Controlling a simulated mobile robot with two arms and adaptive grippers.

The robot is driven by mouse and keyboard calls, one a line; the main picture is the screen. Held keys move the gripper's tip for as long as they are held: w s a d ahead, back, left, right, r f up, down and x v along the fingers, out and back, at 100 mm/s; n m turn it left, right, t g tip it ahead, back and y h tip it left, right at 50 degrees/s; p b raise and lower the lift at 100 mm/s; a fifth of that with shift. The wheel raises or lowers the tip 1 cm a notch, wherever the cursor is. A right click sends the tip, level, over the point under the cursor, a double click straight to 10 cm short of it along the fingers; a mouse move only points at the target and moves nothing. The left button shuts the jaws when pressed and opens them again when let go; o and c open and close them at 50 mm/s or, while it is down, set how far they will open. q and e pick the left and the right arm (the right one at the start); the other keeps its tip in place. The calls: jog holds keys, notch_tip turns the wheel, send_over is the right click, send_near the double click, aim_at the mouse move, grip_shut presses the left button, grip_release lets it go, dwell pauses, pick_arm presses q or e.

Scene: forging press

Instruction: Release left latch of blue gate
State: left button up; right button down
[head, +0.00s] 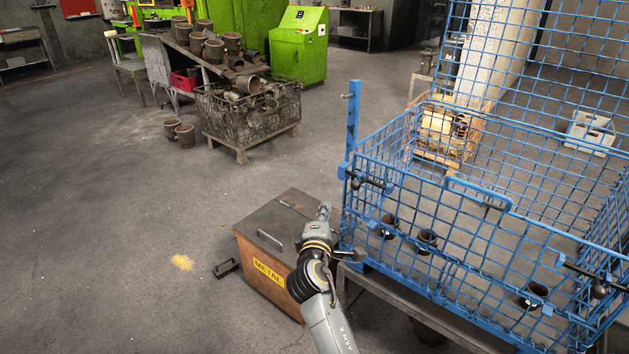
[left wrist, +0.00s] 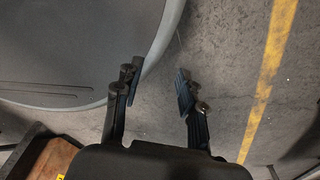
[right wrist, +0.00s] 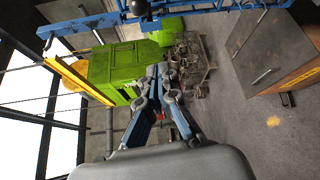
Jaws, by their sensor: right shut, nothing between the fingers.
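The blue gate (head: 450,235) is the front mesh panel of a blue wire cage. Its left latch (head: 367,181), a dark rod with a round knob, sits at the gate's top left corner by the blue post. A dark round knob (right wrist: 138,7) beside blue bars shows at the top of the right wrist view. My right gripper (head: 324,211) is left of the latch, apart from it. In the right wrist view its fingers (right wrist: 160,78) are together, with nothing between them. My left gripper (left wrist: 157,80) is open and empty above the floor, outside the head view.
The gate has a blue handle (head: 478,192) and a right latch (head: 592,279). Dark cylindrical parts (head: 427,240) lie inside the cage. A brown metal box (head: 262,262) stands close left of the cage. A wire basket of parts (head: 250,117) stands farther back; the floor at left is mostly clear.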

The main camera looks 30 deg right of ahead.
aim_at(361, 184)
pick_arm(q)
jog(key=shift+s+r+p, duration=0.25)
jog(key=shift+r+p, duration=0.35)
jog(key=shift+s+r+p, duration=0.2)
jog(key=shift+r+p, duration=0.35)
jog(key=shift+p, duration=0.05)
pick_arm(e)
jog(key=w+d+r, duration=0.1)
jog(key=w+d, duration=0.3)
jog(key=d, duration=0.4)
jog(key=shift+w+d, duration=0.15)
jog(key=shift+w, duration=0.1)
jog(key=s, duration=0.1)
jog(key=s+d+p, duration=0.1)
jog(key=s, duration=0.1)
jog(key=s+p, duration=0.1)
jog(key=shift+s+d+r, duration=0.1)
jog(key=shift+s+d, duration=0.1)
jog(key=shift+d, duration=0.2)
pick_arm(q)
notch_tip(361, 184, up, 2)
jog(key=shift+s+a+r, duration=0.1)
jog(key=shift+s, duration=0.05)
pick_arm(e)
jog(key=shift+w, duration=0.1)
pick_arm(q)
jog(key=shift+a, duration=0.1)
